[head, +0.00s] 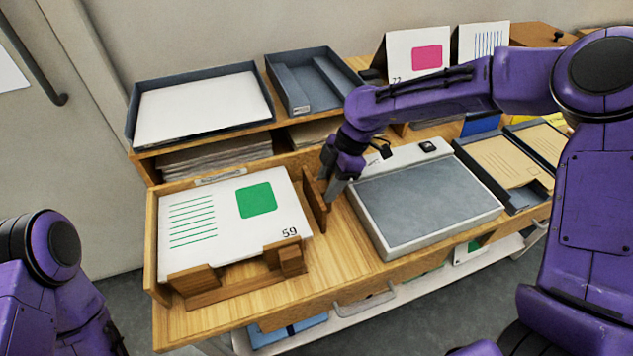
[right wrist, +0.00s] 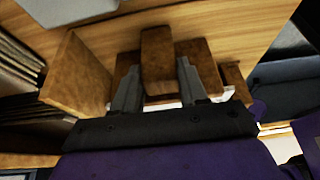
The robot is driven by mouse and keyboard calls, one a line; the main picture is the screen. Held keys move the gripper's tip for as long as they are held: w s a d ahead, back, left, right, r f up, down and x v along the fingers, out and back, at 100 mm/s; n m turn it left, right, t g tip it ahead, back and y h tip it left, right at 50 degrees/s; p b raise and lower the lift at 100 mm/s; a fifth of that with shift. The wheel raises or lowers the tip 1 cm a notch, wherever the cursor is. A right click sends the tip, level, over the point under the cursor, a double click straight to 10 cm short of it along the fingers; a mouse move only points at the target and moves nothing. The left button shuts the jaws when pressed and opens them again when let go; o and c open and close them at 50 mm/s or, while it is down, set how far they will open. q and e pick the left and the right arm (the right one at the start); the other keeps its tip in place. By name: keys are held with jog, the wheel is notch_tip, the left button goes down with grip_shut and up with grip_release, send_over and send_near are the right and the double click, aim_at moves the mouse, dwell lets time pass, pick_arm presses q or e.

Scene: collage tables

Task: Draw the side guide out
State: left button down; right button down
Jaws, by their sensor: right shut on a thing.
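The side guide (head: 312,203) is a brown upright wooden piece at the right edge of a paper stack (head: 222,215) on a wooden tray (head: 150,240). The top sheet has green lines, a green square and the number 59. My right gripper (head: 330,188) reaches down at the guide and is shut on it. In the right wrist view a wooden block (right wrist: 158,62) stands between the two fingers (right wrist: 158,88). The gripper partly hides the guide in the head view. My left arm shows at the lower left, but its gripper is out of view.
Brown wooden stops (head: 290,258) stand at the stack's front edge. A grey-topped device (head: 425,200) stands close to the right of my right gripper. Dark trays (head: 200,105) sit on the shelf behind. Bare wood lies between tray and device.

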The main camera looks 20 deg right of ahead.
jog(key=shift+w+d+r, duration=0.1)
jog(key=shift+d+r, duration=0.1)
jog(key=shift+d, duration=0.55)
jog(key=shift+f, duration=0.1)
jog(key=c, duration=0.7)
grip_release()
jog(key=shift+d, duration=0.1)
jog(key=shift+o, duration=0.5)
jog(key=shift+d, duration=0.1)
jog(key=v, duration=1)
jog(key=shift+r, duration=0.2)
jog(key=shift+d+f, duration=0.1)
